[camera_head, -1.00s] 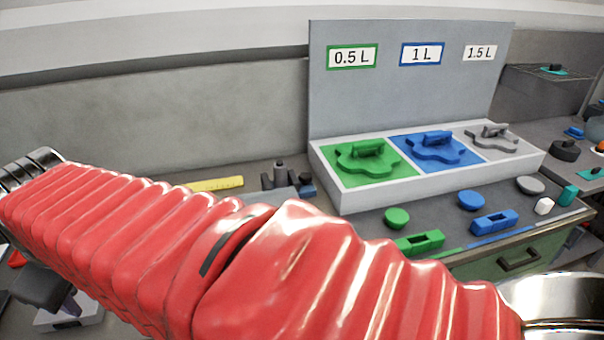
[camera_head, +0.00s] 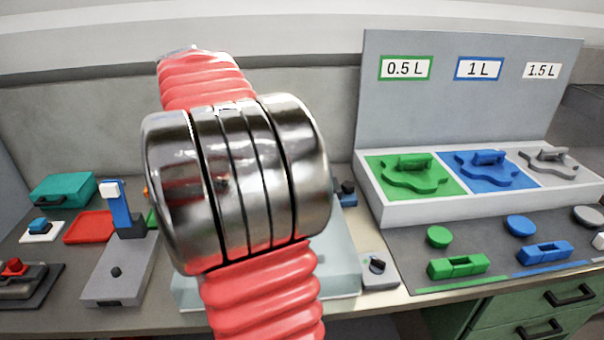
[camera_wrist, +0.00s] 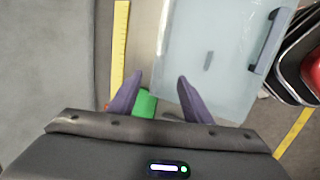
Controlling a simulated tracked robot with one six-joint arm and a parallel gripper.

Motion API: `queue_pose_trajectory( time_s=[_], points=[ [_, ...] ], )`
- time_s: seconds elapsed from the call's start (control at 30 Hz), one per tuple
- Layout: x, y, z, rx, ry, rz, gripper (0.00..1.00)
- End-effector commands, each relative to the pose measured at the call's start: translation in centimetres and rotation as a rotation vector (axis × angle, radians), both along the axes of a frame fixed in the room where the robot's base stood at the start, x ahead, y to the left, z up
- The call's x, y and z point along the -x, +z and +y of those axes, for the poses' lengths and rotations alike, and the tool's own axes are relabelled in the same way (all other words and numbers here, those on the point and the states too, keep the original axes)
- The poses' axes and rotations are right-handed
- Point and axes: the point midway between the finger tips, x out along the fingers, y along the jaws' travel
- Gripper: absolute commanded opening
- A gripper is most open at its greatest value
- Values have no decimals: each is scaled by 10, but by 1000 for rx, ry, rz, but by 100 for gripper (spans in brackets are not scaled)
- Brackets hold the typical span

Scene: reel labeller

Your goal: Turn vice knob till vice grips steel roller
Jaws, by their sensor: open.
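My gripper (camera_wrist: 155,92) shows in the wrist view with its two purple fingers apart. A green block (camera_wrist: 146,103) lies beyond the fingers, near the left one, partly covered by it; I see no clear grip on it. In the head view my red-sleeved arm and its metal joint cover the middle, and my gripper is hidden. I cannot pick out the vice, its knob or the steel roller for sure. A grey base (camera_head: 118,275) with a blue upright and a small dark knob stands on the left of the bench.
A pale translucent panel (camera_wrist: 210,60) lies beyond my fingers, right of a yellow ruler (camera_wrist: 120,45). A small box with a dial (camera_head: 378,272) sits at the bench's front edge. A red tray (camera_head: 90,227) and teal case (camera_head: 62,190) are left. The labelled lid stand (camera_head: 400,210) is right.

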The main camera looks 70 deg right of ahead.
Motion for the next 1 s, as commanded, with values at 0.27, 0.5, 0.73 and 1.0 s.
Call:
queue_pose_trajectory(
  time_s=[0.27, 0.5, 0.73, 1.0],
  points=[
    [34, -20, -106, 16, 70, 142, 45],
    [82, -44, -190, 4, 137, 262, 45],
    [144, -73, -262, -28, 202, 371, 45],
    [199, -97, -307, -65, 257, 449, 45]
  ],
)
